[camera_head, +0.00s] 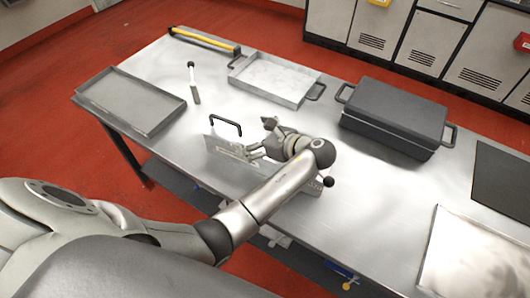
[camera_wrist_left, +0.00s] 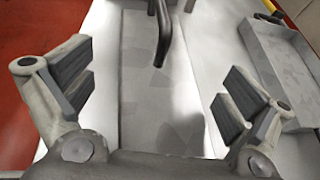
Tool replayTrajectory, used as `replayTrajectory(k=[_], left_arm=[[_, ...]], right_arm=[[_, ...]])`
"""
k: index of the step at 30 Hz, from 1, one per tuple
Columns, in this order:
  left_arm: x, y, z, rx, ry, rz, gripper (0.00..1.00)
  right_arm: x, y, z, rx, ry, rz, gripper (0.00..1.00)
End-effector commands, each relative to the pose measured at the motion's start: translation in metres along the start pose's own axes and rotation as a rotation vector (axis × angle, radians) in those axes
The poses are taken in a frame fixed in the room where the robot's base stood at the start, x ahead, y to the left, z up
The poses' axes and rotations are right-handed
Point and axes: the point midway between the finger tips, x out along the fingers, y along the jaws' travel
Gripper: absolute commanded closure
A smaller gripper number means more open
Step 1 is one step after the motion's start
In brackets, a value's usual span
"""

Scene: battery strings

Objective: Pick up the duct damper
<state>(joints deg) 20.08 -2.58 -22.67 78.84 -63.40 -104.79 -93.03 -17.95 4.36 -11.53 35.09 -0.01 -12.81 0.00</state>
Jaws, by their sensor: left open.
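The likely duct damper is a grey metal plate (camera_head: 216,146) on the near part of the steel table. A black bar handle (camera_head: 226,122) shows at its left end, and a black ball knob (camera_head: 328,181) shows near its right end. My left gripper (camera_head: 253,140) is open over the plate and hides its middle. In the left wrist view my left gripper (camera_wrist_left: 158,92) has its fingers wide apart, one on each side of the grey plate (camera_wrist_left: 150,115), with nothing clamped. The black handle (camera_wrist_left: 161,35) is ahead of the fingers. My right gripper is not in view.
An empty grey tray (camera_head: 128,122) lies at left. A small dark-handled tool (camera_head: 195,95), a shallow pale tray (camera_head: 275,90) and a yellow-and-black bar (camera_head: 205,41) lie further back. A black case (camera_head: 395,112) stands right of my arm. Clear tabletop lies between them.

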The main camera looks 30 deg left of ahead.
Motion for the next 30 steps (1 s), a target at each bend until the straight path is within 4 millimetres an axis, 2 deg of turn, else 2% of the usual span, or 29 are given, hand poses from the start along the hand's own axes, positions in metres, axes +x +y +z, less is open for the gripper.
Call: replayTrajectory(k=[4, 10, 13, 20, 30], left_arm=[[0.017, 0.002, 0.007, 0.001, -0.003, 0.004, 0.00], [0.045, 0.003, 0.008, 0.002, -0.001, 0.002, 0.00], [0.051, 0.003, 0.007, 0.002, 0.000, 0.001, 0.00], [0.052, 0.003, 0.007, 0.001, 0.001, 0.000, 0.01], [0.052, 0.003, 0.007, 0.001, 0.001, 0.001, 0.45]], right_arm=[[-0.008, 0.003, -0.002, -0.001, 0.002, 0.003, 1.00], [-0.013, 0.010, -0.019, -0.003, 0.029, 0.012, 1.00], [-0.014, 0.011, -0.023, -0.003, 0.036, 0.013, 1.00], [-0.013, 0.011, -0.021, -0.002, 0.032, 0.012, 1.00], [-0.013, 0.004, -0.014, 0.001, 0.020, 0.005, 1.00]])
